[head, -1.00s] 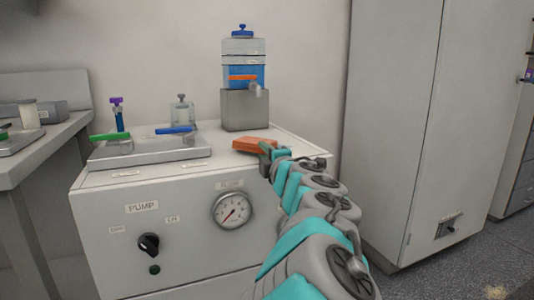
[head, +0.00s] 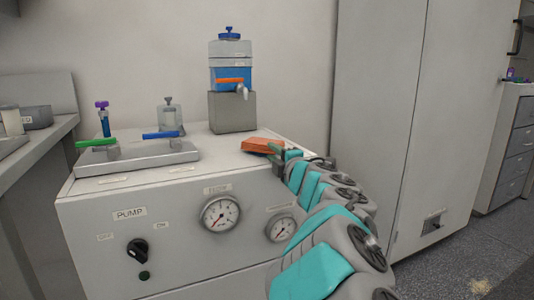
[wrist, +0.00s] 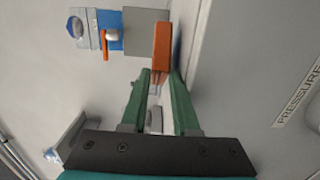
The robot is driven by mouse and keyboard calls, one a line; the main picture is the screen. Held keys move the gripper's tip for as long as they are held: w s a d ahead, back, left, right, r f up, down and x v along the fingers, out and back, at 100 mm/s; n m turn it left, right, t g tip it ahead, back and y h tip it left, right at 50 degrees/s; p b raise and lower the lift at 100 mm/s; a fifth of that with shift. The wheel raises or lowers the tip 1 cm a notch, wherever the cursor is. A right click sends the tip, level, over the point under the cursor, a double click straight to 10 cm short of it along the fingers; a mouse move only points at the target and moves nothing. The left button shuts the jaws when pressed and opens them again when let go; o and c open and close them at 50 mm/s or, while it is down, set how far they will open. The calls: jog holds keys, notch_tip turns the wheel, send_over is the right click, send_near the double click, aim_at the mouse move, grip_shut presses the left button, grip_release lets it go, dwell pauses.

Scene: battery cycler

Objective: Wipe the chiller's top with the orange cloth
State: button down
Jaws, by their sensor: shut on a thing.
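The orange cloth (head: 262,146) is a folded, block-like piece at the right part of the chiller's pale top (head: 222,160). It also shows in the wrist view (wrist: 162,46), at the tips of the green fingers. My gripper (head: 280,150) is shut on the cloth's near right end; it also shows in the wrist view (wrist: 160,72). The cloth is at or just above the top surface; I cannot tell if it touches. The chiller's front has a black knob (head: 138,252) and a gauge (head: 220,213).
A valve manifold (head: 138,157) with green and blue handles sits on the top at left. A grey block (head: 232,112) carrying a blue-filled container (head: 231,75) stands at the back. A tall cabinet (head: 385,110) rises at right.

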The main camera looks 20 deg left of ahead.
jog(key=shift+w+d+p, duration=0.55)
jog(key=shift+w+d, duration=0.7)
jog(key=shift+w, duration=0.2)
jog(key=shift+w+d+p, duration=0.55)
jog(key=shift+w+d, duration=0.7)
jog(key=shift+w, duration=0.2)
jog(key=shift+r+p, duration=2.5)
jog(key=shift+r, duration=0.55)
notch_tip(320, 180, up, 3)
jog(key=shift+p, duration=1.25)
jog(key=shift+a, duration=0.1)
